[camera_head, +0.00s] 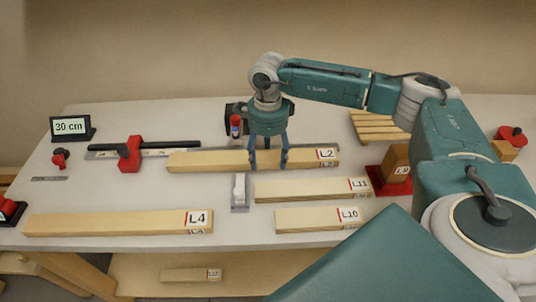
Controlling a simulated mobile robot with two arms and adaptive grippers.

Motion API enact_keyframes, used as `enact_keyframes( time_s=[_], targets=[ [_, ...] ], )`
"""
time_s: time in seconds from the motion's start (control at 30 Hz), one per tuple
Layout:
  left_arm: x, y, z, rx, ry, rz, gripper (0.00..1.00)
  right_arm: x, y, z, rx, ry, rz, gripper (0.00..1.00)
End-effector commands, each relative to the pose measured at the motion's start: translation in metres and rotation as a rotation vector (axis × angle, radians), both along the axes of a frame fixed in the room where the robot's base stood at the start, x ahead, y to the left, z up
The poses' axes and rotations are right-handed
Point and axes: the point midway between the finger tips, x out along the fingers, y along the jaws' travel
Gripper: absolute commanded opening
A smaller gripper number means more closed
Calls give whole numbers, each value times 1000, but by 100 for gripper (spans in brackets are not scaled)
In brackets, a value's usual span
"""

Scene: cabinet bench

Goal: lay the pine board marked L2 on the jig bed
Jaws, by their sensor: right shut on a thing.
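The pine board marked L2 (210,161) lies lengthwise across the middle of the bench view, its label and red line at the right end. My right gripper (268,163) points down and is shut on this board, right of its middle. I cannot tell whether the board rests on something or hangs just above it. A long grey metal strip (100,154), perhaps the jig bed, runs behind the board's left end and carries a red block (129,153); the board hides part of it. My left gripper is not in view.
Boards L11 (305,190), L10 (310,220) and L4 (110,223) lie nearer the front. A grey metal piece (240,193) stands just before L2. A 30 cm display (70,128) stands back left. A red holder (375,181) and a slatted pallet (375,126) are right.

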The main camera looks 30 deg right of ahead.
Motion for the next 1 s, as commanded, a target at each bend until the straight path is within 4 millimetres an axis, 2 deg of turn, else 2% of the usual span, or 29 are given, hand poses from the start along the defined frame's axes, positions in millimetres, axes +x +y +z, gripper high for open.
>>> enact_keyframes(
  time_s=[0.43,0.47,0.53,0.83,0.9,1.0],
  targets=[
    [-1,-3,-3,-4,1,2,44,1,0,-9,0,-4,-1,13],
    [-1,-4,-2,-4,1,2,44,0,0,-9,0,-2,-1,64],
    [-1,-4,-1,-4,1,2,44,0,0,-8,-1,-2,-1,78],
    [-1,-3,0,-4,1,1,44,1,0,-7,-1,-2,-1,79],
    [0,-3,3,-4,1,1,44,1,0,-3,0,-2,-1,79],
    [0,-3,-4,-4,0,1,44,1,0,4,0,-5,-1,79]
  ],
)
